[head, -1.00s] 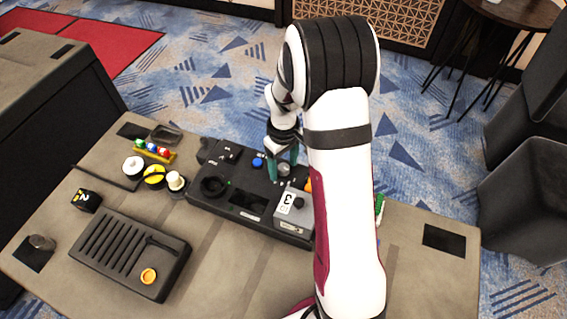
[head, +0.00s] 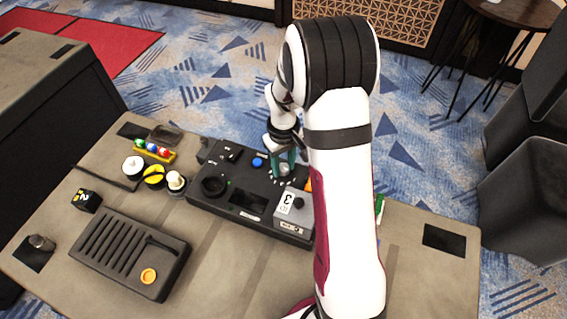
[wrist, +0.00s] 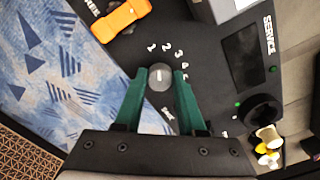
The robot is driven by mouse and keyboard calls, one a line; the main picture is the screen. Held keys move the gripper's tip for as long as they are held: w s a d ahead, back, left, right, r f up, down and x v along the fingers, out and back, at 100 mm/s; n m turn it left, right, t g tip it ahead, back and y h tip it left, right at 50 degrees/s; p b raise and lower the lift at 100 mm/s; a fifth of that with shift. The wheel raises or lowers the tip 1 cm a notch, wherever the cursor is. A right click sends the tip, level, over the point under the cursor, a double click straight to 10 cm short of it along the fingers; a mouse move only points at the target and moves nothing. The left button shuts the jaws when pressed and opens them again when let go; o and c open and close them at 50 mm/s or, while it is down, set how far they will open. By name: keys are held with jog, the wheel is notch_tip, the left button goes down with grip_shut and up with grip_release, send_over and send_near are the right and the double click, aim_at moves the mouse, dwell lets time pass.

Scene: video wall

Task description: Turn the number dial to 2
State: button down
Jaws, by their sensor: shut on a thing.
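The number dial (wrist: 160,78) is a small grey round knob on the black panel, with a short pale mark on its top. White numerals (wrist: 167,46) curve around its far side in the wrist view, with 1, 2 and 3 readable. The mark runs roughly toward the 1 and 2; I cannot tell exactly which it meets. My gripper (wrist: 161,83) has its green fingers on either side of the dial, shut on it. In the head view my gripper (head: 284,163) is over the panel's right part, and the dial (head: 285,170) is partly hidden.
The black panel (head: 222,196) also carries a blue button (head: 258,162), a black round knob (head: 213,187) and a grey box (head: 293,210) marked 3 near the dial. An orange toy car (wrist: 121,18) lies beside the numerals. My arm hides the panel's right end.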

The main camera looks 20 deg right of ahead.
aim_at(284, 167)
jog(key=shift+m, duration=1.8)
jog(key=c, duration=0.5)
grip_release()
notch_tip(284, 167, up, 16)
jog(key=shift+f, duration=0.1)
